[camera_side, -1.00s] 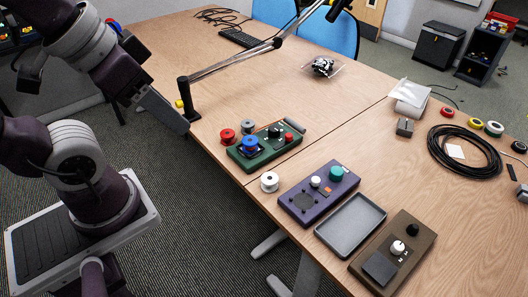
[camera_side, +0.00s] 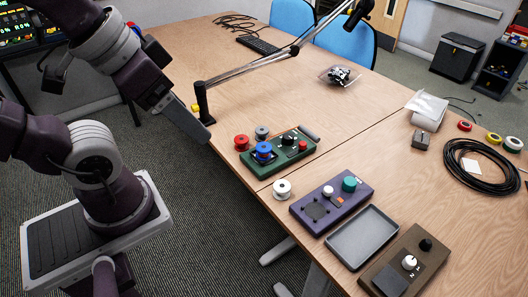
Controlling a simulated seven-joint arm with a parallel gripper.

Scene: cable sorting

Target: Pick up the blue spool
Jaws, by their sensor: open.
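The blue spool (camera_side: 263,150) sits upright on the left part of a green control box (camera_side: 291,157), near the table's left edge. My gripper (camera_side: 190,122) is at the upper left, off the table's left edge, up and to the left of the spool and clearly apart from it. It is seen from the side as a long grey finger slanting down to the right. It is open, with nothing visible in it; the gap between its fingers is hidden.
A red spool (camera_side: 241,142) and a grey spool (camera_side: 262,132) stand close beside the blue one. A white spool (camera_side: 282,188) is in front. A lamp's post (camera_side: 202,101) stands near my gripper. A purple box (camera_side: 331,204) and grey tray (camera_side: 362,240) lie right.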

